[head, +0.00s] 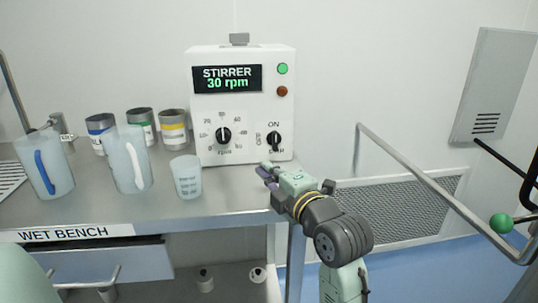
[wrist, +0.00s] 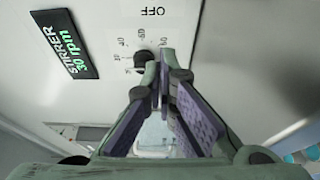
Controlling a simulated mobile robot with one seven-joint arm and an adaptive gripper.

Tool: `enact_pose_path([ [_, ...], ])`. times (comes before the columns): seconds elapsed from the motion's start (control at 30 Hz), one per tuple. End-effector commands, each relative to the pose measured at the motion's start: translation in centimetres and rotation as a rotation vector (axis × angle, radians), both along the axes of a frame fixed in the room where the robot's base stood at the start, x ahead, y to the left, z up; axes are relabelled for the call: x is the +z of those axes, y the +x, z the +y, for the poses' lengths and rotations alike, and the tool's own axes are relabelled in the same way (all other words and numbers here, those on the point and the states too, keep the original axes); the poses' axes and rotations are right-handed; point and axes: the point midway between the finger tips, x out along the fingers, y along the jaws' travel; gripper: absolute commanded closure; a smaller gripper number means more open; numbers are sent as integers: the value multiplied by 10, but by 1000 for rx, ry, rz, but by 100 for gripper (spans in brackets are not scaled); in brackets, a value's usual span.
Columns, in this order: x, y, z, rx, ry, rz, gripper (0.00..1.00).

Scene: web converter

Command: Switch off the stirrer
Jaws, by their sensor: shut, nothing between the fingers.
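The stirrer (head: 240,85) is a white box on the bench. Its display (head: 227,79) reads "STIRRER 30 rpm", also seen in the wrist view (wrist: 64,44). A green lamp (head: 282,69) looks lit above a dark red one (head: 282,91). The black mode switch (head: 274,140) stands upright below "ON"; a sideways label is at its left and a partly unreadable one below. The speed dial (head: 224,135) is left of it and also shows in the wrist view (wrist: 143,57). My gripper (head: 265,170) is shut and empty, below and in front of the switch; its fingertips (wrist: 163,62) look apart from the panel.
A small translucent beaker (head: 187,178) stands left of the gripper. Larger beakers (head: 131,162) and several labelled cans (head: 174,130) are farther left on the steel bench (head: 200,208). A grey rail (head: 420,180) runs at the right.

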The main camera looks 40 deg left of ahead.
Motion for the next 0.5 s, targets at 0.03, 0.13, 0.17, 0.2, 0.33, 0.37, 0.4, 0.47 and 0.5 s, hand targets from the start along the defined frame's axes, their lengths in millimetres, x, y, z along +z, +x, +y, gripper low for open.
enact_pose_path([
  [0.03, 1, 1, 4, 2, -1, 1, 100],
  [0.13, 2, 5, 16, 3, -1, 1, 100],
  [0.17, 2, 7, 21, 4, -2, 2, 100],
  [0.2, 3, 10, 28, 3, -2, 2, 100],
  [0.33, 4, 20, 55, 4, -2, 2, 100],
  [0.37, 4, 22, 61, 4, -1, 1, 100],
  [0.4, 4, 25, 70, 5, -1, 3, 100],
  [0.47, 4, 30, 81, 3, -2, 2, 100],
  [0.5, 4, 33, 89, 3, -1, 1, 100],
])
